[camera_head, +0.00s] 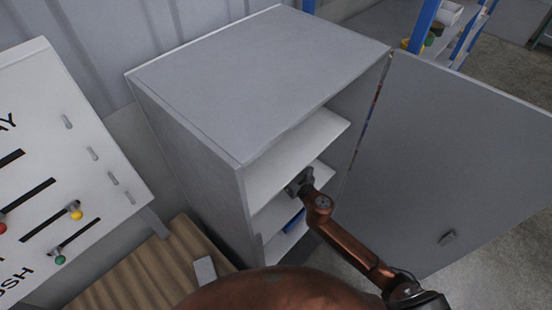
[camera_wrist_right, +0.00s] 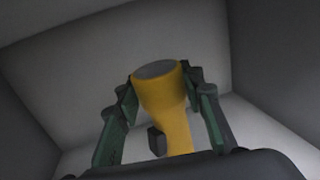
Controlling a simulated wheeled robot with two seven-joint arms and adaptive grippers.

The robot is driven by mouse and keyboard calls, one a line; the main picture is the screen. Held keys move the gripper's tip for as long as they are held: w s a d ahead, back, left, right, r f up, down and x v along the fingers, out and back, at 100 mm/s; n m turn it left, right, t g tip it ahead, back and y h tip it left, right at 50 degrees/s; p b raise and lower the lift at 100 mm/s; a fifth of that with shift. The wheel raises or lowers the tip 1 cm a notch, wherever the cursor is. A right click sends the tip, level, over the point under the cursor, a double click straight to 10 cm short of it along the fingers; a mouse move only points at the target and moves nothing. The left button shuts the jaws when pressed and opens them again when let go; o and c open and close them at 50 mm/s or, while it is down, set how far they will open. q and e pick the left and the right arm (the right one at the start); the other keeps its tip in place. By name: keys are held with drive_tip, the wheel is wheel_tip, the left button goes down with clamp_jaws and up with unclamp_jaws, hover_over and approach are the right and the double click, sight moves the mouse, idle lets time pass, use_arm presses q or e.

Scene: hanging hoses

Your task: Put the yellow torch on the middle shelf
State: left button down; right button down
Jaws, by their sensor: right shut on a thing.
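The yellow torch (camera_wrist_right: 164,100) stands out in the right wrist view, its grey round end pointing up and away, between the two green-black fingers. My right gripper (camera_wrist_right: 163,100) is shut on it. In the head view my right gripper (camera_head: 300,184) reaches into the open grey cabinet (camera_head: 190,130), at the level of the middle shelf (camera_head: 272,217). The torch itself is hidden there. I cannot tell whether the torch touches the shelf. My left gripper is not in view.
The cabinet door (camera_head: 450,160) stands wide open on the right. The upper shelf (camera_head: 285,155) looks empty. A blue object (camera_head: 293,221) lies below the middle shelf. A white panel with coloured slider knobs (camera_head: 75,170) stands at left, near a corrugated brown surface (camera_head: 150,272).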

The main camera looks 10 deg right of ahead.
drive_tip(key=shift+s+f, duration=0.1)
drive_tip(key=shift+f, duration=0.7)
drive_tip(key=shift+s+d+r, duration=0.1)
drive_tip(key=shift+s, duration=0.05)
drive_tip(key=c, duration=1.3)
unclamp_jaws()
drive_tip(key=b+v, duration=0.1)
drive_tip(key=v, duration=1.1)
drive_tip(key=shift+b, duration=0.3)
